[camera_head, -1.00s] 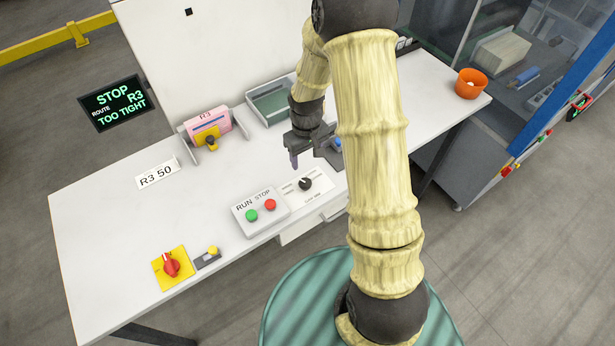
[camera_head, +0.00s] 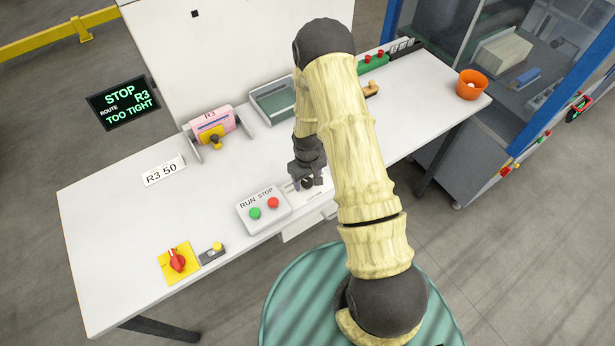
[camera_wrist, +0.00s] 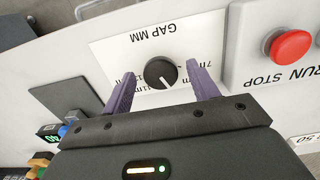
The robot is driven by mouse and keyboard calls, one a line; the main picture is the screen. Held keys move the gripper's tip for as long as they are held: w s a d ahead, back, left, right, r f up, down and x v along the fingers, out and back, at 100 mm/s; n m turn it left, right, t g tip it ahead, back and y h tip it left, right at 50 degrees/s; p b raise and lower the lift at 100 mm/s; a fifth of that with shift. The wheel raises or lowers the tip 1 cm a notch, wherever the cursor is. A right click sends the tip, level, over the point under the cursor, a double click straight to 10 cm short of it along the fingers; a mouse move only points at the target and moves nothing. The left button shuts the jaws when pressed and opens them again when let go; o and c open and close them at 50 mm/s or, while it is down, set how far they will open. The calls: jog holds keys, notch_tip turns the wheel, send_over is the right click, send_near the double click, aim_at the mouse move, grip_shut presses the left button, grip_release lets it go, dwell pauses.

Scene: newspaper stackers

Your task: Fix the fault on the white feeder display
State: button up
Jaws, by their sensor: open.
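The black display (camera_head: 123,103) reads "STOP", "ROUTE R3", "TOO TIGHT" in green. A white plate labelled "GAP MM" (camera_wrist: 118,48) carries a round black knob (camera_wrist: 161,72) with a white pointer line. My gripper (camera_wrist: 160,84) is open, with one finger on each side of the knob; I cannot tell whether they touch it. In the head view my gripper (camera_head: 306,183) covers most of the knob plate. A white box with a green RUN button (camera_head: 255,213) and a red STOP button (camera_head: 273,203) sits beside it. A card reads "R3 50" (camera_head: 164,170).
A red rotary switch (camera_head: 177,260) on a yellow plate is at the front left. A green tray (camera_head: 275,104) and orange bowl (camera_head: 471,84) stand farther right. The left tabletop is mostly clear.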

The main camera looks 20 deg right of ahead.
jog(key=shift+c, duration=0.2)
jog(key=c, duration=0.9)
jog(key=shift+c, duration=0.2)
jog(key=shift+m+b, duration=0.35)
jog(key=shift+m, duration=0.05)
jog(key=m+b, duration=0.2)
jog(key=m, duration=0.1)
jog(key=shift+f, duration=0.1)
jog(key=m+b, duration=0.2)
jog(key=m, duration=0.3)
jog(key=shift+w, duration=0.1)
jog(key=o, duration=1)
